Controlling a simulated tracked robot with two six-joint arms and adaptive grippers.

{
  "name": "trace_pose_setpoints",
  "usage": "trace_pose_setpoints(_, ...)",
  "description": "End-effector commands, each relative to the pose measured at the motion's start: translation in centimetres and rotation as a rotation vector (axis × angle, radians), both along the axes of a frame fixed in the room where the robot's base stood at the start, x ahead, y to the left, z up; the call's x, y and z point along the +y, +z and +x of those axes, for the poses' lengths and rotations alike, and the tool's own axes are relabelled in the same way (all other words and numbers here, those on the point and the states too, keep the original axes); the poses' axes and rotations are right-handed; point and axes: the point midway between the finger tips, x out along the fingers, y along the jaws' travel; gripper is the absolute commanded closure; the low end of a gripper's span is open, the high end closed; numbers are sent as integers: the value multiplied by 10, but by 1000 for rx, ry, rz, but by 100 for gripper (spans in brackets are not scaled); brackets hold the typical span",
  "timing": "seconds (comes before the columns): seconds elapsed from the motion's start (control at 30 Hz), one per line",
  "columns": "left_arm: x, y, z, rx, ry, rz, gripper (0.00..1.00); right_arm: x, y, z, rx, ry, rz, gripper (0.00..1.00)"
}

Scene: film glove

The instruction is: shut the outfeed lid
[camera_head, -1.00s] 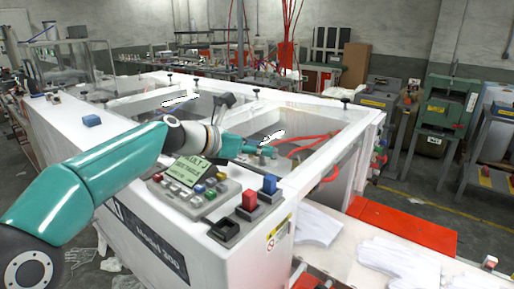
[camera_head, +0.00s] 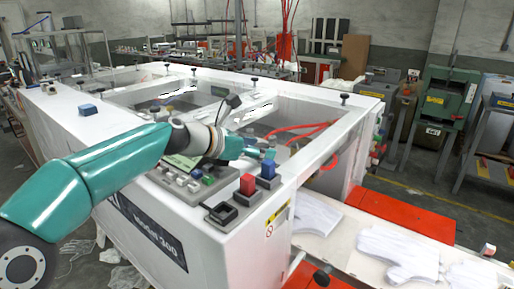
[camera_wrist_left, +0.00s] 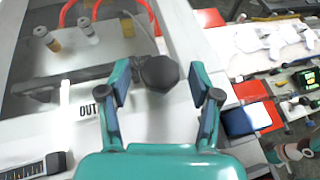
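My left gripper (camera_head: 268,155) hangs over the near right end of the white machine, close behind the blue button. In the left wrist view its two fingers (camera_wrist_left: 160,95) are open, with a dark round knob (camera_wrist_left: 160,72) showing between them. I see gaps on both sides of the knob; whether it is at fingertip depth I cannot tell. A dark bar (camera_wrist_left: 75,82) runs left from the knob, above the "OUT" lettering (camera_wrist_left: 90,110). Which part is the outfeed lid, and its angle, I cannot make out clearly. My right gripper is not recognisable in either view.
A red button (camera_head: 248,184) and a blue button (camera_head: 268,169) stand on the machine's near corner. Red hoses (camera_head: 300,132) lie in the open bay. White gloves (camera_head: 400,255) lie on the outfeed table at right. Black knobs (camera_head: 344,98) stand on the machine's rim.

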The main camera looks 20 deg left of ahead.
Motion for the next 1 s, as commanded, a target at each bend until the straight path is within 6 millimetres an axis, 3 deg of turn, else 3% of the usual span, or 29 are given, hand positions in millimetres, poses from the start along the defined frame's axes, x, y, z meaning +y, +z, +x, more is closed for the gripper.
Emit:
trace_pose_setpoints(0.33,8,8,-10,-5,3,-2,37,0,1,0,0,0,0,100)
trace_pose_setpoints(0.8,52,42,-74,-3,3,-1,37,0,1,0,0,0,0,100)
trace_pose_setpoints(1.0,61,48,-88,-1,0,-1,37,0,1,0,0,0,0,100)
